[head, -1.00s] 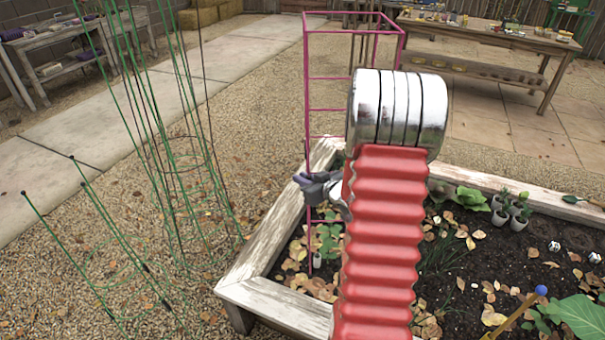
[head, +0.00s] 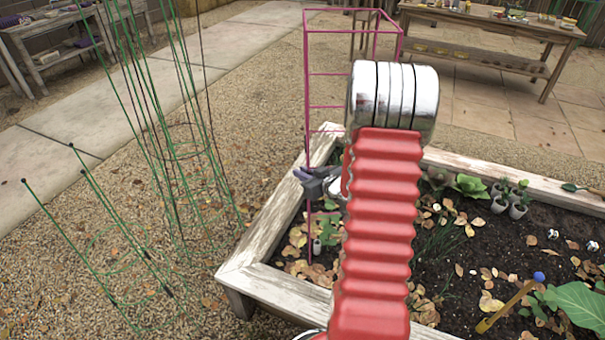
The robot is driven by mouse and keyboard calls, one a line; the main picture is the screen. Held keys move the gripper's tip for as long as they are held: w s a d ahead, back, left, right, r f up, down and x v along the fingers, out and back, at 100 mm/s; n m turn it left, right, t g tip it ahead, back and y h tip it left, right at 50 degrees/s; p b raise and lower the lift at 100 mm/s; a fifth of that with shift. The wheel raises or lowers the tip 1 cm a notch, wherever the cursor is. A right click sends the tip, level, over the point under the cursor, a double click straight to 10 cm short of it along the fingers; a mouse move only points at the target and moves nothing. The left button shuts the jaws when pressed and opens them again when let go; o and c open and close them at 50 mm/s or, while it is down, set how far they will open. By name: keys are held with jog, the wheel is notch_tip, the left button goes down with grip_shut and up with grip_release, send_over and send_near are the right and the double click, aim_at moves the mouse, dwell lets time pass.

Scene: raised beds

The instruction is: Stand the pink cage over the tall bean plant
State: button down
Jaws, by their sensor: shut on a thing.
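The pink cage (head: 307,105) stands upright in the head view, a tall square frame with rungs. Its lower part is over the near left corner of the raised bed, and one leg reaches down near the leaf litter. My gripper (head: 310,180) is shut on the cage's left upright, low on the frame. My red arm (head: 380,220) hides the cage's right lower part. A leafy green plant (head: 326,228) with a small white tag shows low beside the cage leg. I cannot tell whether it is inside the cage or whether the cage feet touch the soil.
The wooden bed rim (head: 262,230) runs close on the left and front. Green wire cages (head: 180,140) stand on gravel at left. White seedling pots (head: 518,209) and a yellow stake with a blue ball (head: 538,278) are in the bed at right. A wooden table (head: 490,40) stands behind.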

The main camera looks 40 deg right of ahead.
jog(key=shift+f, duration=0.45)
dwell(0.6)
jog(key=c, duration=1.7)
grip_release()
jog(key=shift+s, duration=0.1)
jog(key=v, duration=1.3)
jog(key=shift+s+r, duration=0.15)
jog(key=shift+s, duration=0.15)
